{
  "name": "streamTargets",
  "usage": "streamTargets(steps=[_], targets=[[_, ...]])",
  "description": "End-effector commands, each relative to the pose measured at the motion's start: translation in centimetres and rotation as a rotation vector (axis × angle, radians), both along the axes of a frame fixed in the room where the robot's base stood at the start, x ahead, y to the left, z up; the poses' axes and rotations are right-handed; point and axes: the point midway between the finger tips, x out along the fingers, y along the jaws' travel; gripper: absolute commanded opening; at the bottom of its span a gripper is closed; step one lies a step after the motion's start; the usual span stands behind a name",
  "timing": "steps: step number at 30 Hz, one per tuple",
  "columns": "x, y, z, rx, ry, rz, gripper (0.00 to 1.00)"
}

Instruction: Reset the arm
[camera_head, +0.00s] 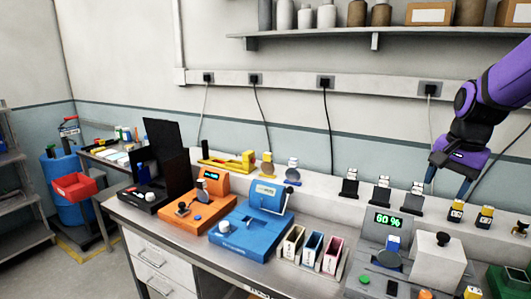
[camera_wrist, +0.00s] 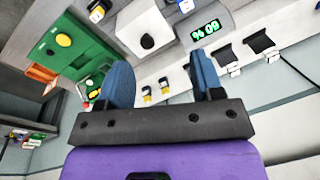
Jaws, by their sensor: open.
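My purple arm enters the camera_head view from the upper right. My gripper (camera_head: 447,188) hangs above the back right part of the bench, with its fingers pointing down. In the camera_wrist view my gripper (camera_wrist: 165,85) shows two blue fingers spread apart with nothing between them. Small yellow and black items (camera_head: 456,211) stand on the bench just below and beside the fingers in the camera_head view. I cannot tell the exact gap between the fingers and these items.
The bench holds a grey device with a "60 %" display (camera_head: 388,220), a white block with a black knob (camera_head: 438,258), colored slots (camera_head: 312,248), a blue device (camera_head: 250,232) and an orange device (camera_head: 200,205). A wall shelf (camera_head: 300,33) runs above. Cables hang from wall sockets.

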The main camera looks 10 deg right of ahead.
Motion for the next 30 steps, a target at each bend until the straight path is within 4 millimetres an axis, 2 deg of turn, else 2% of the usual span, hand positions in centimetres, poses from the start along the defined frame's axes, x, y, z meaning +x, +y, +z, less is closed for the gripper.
streamTargets(steps=[1, 6, 15, 22, 30], targets=[[-0.9, 1.3, 1.0, -0.007, -0.026, 0.059, 0.6], [-4.1, 5.1, 3.3, -0.046, -0.099, 0.267, 0.6], [-10.6, 10.5, 5.7, -0.165, -0.22, 0.62, 0.6], [-14.8, 13.1, 6.0, -0.266, -0.281, 0.828, 0.6], [-16.3, 13.9, 5.8, -0.31, -0.3, 0.905, 0.6]])
